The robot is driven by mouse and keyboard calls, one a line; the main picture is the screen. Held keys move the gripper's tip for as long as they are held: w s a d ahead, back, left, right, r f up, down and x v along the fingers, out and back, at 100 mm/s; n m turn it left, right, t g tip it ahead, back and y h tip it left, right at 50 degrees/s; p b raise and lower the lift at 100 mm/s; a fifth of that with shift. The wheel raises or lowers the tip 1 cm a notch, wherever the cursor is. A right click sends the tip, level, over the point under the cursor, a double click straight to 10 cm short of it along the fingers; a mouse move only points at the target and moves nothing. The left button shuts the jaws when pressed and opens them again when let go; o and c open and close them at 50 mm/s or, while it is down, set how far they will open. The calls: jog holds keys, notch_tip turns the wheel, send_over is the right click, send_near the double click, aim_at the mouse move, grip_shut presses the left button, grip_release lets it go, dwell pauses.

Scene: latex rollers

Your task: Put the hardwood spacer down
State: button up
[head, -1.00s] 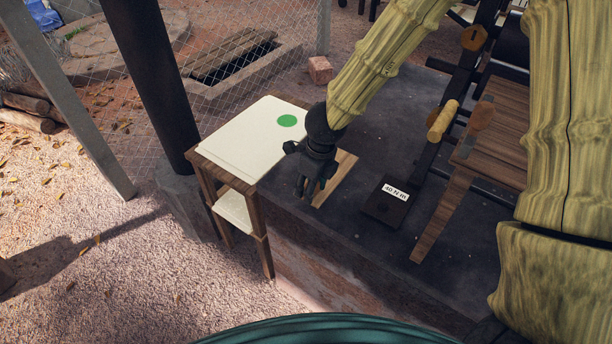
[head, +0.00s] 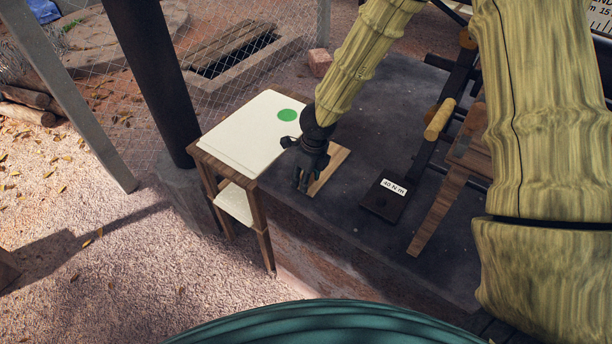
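My gripper (head: 303,186) is black and points down, just right of a small table (head: 238,140) with a cream top and brown wooden legs. A green round spot (head: 288,115) marks the far right part of that top. A flat, light-brown wooden strip (head: 329,167), possibly the hardwood spacer, shows beside and behind my fingers, over the dark slab. My gripper hides part of its left edge. I cannot tell whether the strip is held or lies on the slab. The fingers are small and dark, so their opening is unclear.
A dark block (head: 382,204) with a white "40 N m" label sits on the dark slab (head: 345,240), right of my gripper. A wooden-topped frame with rollers (head: 440,119) stands further right. A black post (head: 150,75) rises behind the small table's left side.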

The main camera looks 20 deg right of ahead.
jog(key=shift+f, duration=0.1)
jog(key=o, duration=1.1)
jog(key=shift+s+d+r, duration=0.2)
jog(key=shift+r, duration=1.8)
jog(key=shift+s+d+r, duration=0.15)
jog(key=shift+s+r, duration=0.1)
jog(key=shift+r, duration=1.8)
jog(key=shift+s+d+r, duration=0.2)
jog(key=shift+r, duration=1.8)
